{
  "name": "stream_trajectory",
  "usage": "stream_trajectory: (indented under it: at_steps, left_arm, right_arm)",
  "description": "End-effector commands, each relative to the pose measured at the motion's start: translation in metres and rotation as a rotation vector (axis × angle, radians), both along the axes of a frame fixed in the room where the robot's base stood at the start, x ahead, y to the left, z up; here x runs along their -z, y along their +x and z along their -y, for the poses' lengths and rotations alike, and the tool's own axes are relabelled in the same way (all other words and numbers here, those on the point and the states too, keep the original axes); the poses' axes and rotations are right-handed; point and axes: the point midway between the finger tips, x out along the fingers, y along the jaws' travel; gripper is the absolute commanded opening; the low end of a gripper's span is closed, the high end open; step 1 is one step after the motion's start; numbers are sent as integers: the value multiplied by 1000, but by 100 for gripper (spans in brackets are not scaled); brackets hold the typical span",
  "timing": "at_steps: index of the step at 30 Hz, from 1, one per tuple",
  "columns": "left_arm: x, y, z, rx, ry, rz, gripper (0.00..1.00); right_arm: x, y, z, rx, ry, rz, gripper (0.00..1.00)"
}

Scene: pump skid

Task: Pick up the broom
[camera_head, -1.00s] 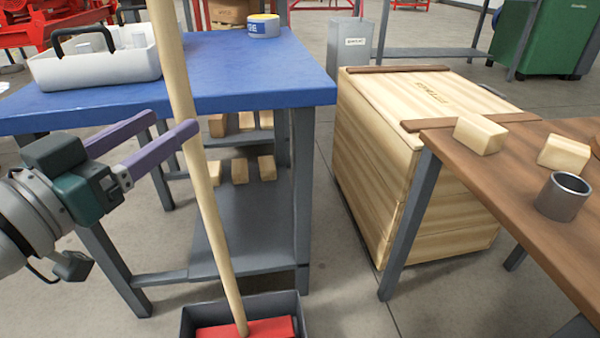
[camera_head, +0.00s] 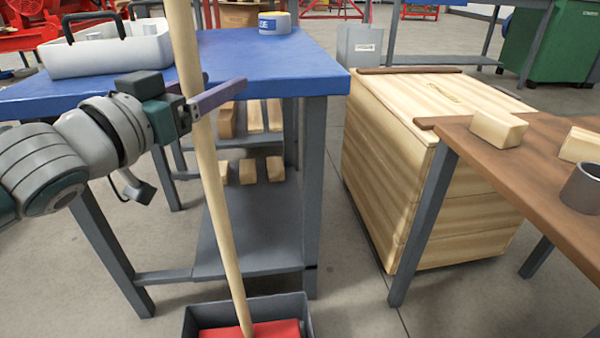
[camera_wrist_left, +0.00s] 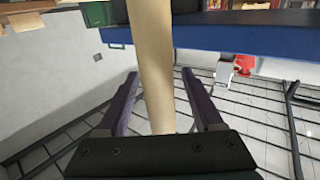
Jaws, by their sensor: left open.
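The broom (camera_head: 222,215) stands tilted, its pale wooden handle rising from a red head (camera_head: 262,330) in a dark grey bin at the bottom of the head view. My left gripper (camera_head: 222,88) is at the upper handle, open, with its purple fingers on either side of the handle. In the left wrist view the handle (camera_wrist_left: 153,65) passes between the two open fingers (camera_wrist_left: 160,85), with a gap on each side. The far finger is partly hidden behind the handle in the head view. My right gripper is not in view.
A blue-topped table (camera_head: 270,72) stands close behind the gripper, carrying a white tote (camera_head: 105,55) and a tape roll (camera_head: 274,23). A wooden crate (camera_head: 430,170) and a brown table (camera_head: 550,160) with blocks and a metal cup (camera_head: 582,188) are to the right.

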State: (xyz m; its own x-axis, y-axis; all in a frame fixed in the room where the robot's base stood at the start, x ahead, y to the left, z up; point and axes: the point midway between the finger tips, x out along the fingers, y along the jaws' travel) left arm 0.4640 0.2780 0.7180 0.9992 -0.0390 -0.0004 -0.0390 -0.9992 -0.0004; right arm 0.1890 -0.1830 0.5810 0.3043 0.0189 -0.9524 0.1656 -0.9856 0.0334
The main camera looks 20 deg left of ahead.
Motion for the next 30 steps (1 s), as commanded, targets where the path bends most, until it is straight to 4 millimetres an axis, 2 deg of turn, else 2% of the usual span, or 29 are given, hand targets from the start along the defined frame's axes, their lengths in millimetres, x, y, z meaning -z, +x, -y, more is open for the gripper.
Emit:
stream_trajectory:
  at_steps: [2,18,30]
  left_arm:
    - [0,0,0,0,0,0,62]
    - [0,0,0,0,-1,0,2]
    - [-2,0,0,1,0,5,0]
  right_arm:
    - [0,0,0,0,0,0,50]
    - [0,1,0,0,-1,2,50]
    - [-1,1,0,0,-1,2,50]
